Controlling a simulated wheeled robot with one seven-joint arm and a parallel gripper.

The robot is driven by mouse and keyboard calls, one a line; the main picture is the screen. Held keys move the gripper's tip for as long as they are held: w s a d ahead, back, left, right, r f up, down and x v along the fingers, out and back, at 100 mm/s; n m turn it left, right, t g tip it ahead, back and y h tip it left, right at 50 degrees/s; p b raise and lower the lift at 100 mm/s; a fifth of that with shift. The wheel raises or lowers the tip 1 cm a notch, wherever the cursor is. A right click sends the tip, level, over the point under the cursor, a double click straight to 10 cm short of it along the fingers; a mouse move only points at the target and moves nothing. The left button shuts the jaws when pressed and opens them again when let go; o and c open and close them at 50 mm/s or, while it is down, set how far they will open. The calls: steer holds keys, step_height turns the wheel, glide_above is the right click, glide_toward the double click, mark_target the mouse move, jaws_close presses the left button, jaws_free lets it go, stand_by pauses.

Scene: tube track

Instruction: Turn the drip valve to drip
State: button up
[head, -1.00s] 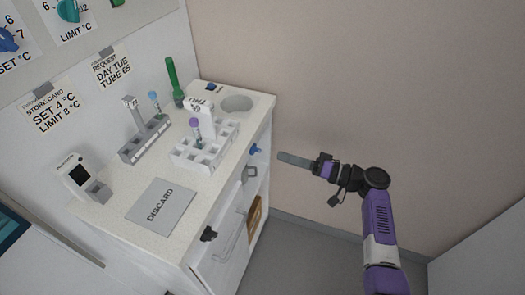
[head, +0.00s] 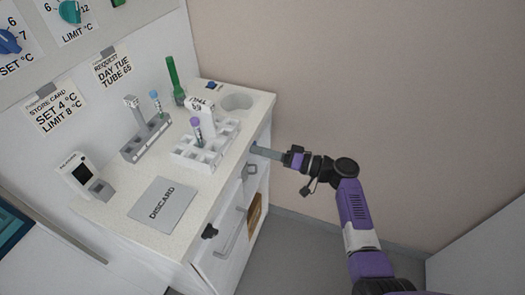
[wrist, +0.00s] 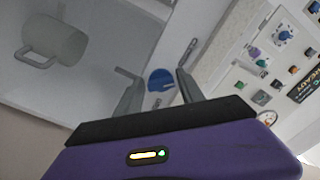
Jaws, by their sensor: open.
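The drip valve appears to be the blue knob on the cabinet's front face; it shows in the wrist view (wrist: 160,80) between my fingers. In the head view my gripper (head: 257,151) reaches to that spot, near the top right of the cabinet front, and mostly hides the knob. My gripper (wrist: 155,78) is open, with one finger on each side of the knob. I cannot tell whether either finger touches it. Markings for the valve's setting are too small to read.
The cabinet top (head: 240,92) bears a white tube rack (head: 190,155), a grey rack (head: 133,150) and a discard mat (head: 163,200). A black knob (head: 209,231) and a grey handle (head: 231,232) stick out of the front. Right of the cabinet, by the wall, is free room.

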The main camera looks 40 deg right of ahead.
jaws_close()
